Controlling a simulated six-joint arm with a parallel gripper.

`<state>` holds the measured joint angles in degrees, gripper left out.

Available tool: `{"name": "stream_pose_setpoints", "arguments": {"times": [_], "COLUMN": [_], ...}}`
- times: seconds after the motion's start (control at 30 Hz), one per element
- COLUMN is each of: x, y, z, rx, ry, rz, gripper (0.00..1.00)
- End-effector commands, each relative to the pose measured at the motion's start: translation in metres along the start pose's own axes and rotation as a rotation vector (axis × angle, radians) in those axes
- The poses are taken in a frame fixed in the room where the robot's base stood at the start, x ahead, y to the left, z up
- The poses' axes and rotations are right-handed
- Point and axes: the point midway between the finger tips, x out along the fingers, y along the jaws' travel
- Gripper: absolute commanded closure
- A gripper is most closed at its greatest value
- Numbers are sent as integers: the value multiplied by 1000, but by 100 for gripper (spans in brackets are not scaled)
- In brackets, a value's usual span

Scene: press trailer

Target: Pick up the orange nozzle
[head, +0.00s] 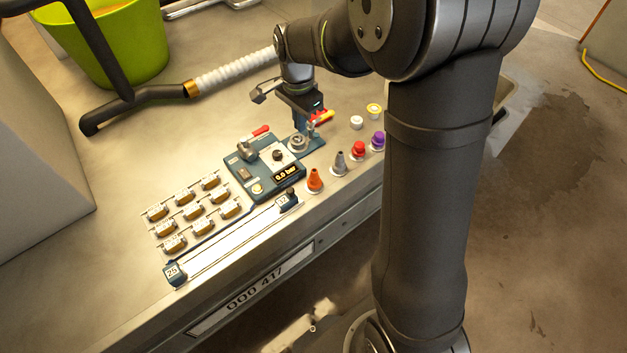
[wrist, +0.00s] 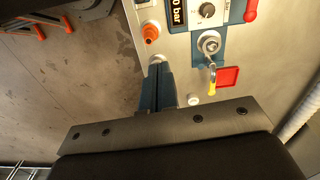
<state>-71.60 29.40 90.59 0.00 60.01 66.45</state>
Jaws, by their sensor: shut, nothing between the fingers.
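The orange nozzle (head: 314,180) stands upright on the bench near its front edge, at the left end of a row of coloured nozzles. It also shows in the wrist view (wrist: 151,32), just beyond my fingertips and slightly left. My gripper (wrist: 159,66) is shut and empty, its two blue-grey fingers together. In the head view my gripper (head: 304,118) hangs above the bench behind the nozzle row, apart from the orange nozzle. The fingers cover part of the row in the wrist view.
Grey (head: 340,164), red (head: 359,151) and purple (head: 377,141) nozzles stand right of the orange one. White (head: 356,122) and yellow (head: 374,110) pieces lie behind. A gauge panel (head: 243,174) is to the left. A valve with a red tag (wrist: 228,76) is near my fingers.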

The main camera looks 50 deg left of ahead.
Motion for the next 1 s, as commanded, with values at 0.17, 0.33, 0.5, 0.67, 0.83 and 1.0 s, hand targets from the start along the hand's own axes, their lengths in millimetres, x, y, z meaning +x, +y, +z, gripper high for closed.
{"name": "stream_pose_setpoints", "arguments": {"times": [0.17,0.33,0.5,0.67,0.83,1.0], "x": [0,0,0,1,7,19], "y": [0,0,0,0,3,8], "z": [0,0,0,0,-2,-6], "rx": [0,0,0,-14,-178,-497], "ry": [0,0,0,0,-3,-7], "rz": [0,0,0,0,1,0], "gripper": [69,35,32,32,32,32]}}
